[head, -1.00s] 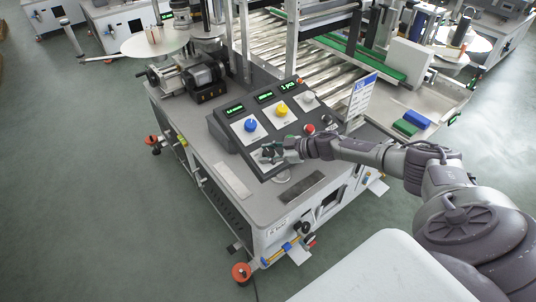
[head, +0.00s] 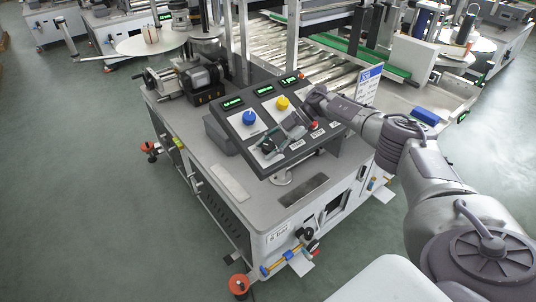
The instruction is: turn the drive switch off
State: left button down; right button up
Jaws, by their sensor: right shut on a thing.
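The control panel (head: 232,119) is a tilted dark box on the machine's grey top. The drive switch (head: 267,146) looks like a small dark knob on a pale plate at the panel's lower left, mostly covered by my fingers. My right gripper (head: 270,143) reaches down to it from the upper right and is shut on it. How far the switch is turned cannot be made out. My left gripper is not in view.
On the panel, a blue knob (head: 249,118) and a yellow knob (head: 282,103) stand close to my right gripper. A red button (head: 314,125) is beside my wrist. A blue-and-white sign (head: 369,84) stands behind the arm. The front tabletop is mostly clear.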

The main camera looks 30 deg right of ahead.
jog(key=shift+n+g+b, duration=0.3)
dwell(0.4)
jog(key=o, duration=1.2)
jog(key=shift+c, duration=0.2)
jog(key=v, duration=1.2)
jog(key=shift+s, duration=0.1)
